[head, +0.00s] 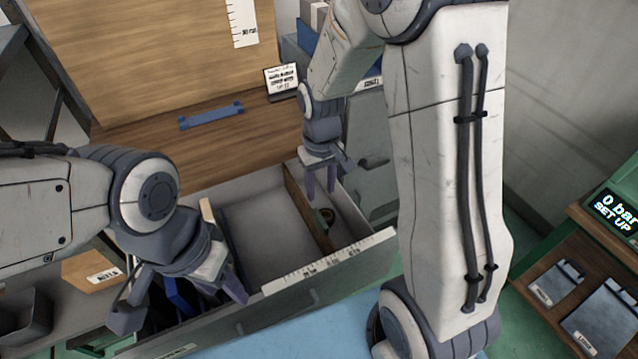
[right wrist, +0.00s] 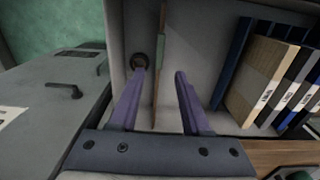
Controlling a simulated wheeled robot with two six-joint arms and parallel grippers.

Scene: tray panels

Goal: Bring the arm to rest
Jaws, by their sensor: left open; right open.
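My right gripper (head: 321,186) is open and points down over the open drawer (head: 335,268). In the right wrist view its two purple fingers (right wrist: 158,80) are apart. A thin wooden divider (right wrist: 160,45) shows between them, and I cannot tell how far below it is. The divider also shows in the head view (head: 303,210).
Upright folders (right wrist: 262,80) fill one end of the drawer. A blue bar handle (head: 211,115) lies on the wooden top (head: 150,150). A small sign (head: 283,82) stands behind. A grey cabinet (head: 370,150) stands right of the drawer. A display (head: 614,212) is at far right.

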